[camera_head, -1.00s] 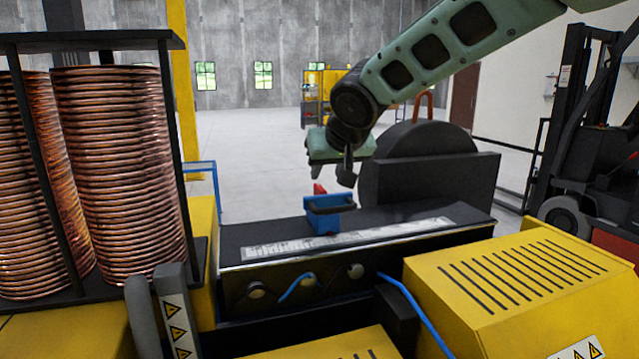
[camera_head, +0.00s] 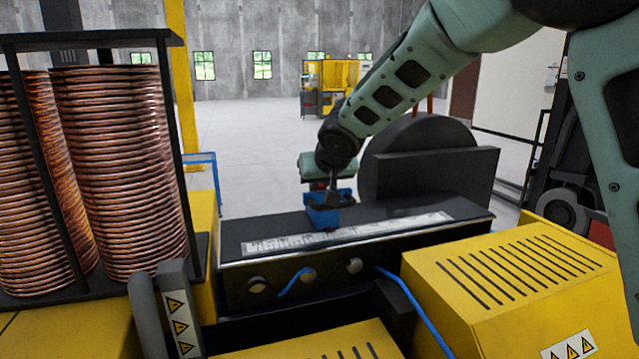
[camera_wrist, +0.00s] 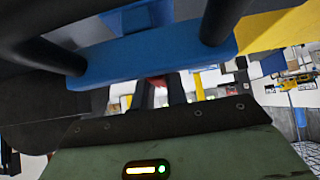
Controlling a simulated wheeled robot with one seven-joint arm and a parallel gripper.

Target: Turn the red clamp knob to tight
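The blue clamp (camera_head: 318,217) stands on the dark bench top beside the ruler strip. In the wrist view its blue bar (camera_wrist: 150,54) runs across the upper middle, with dark posts in front of it. My gripper (camera_head: 333,192) reaches down at the clamp from behind. In the wrist view my gripper (camera_wrist: 162,84) shows two dark fingers with a gap between them. A bit of the red knob (camera_wrist: 157,81) shows at the fingertips, mostly hidden by the fingers and the blue bar. I cannot tell whether the fingers touch it.
The ruler strip (camera_head: 345,232) runs along the bench in front of the clamp. A large dark disc housing (camera_head: 425,165) stands close right of my gripper. Copper coils (camera_head: 120,170) fill a rack at left. A yellow slotted cover (camera_head: 515,285) is at front right.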

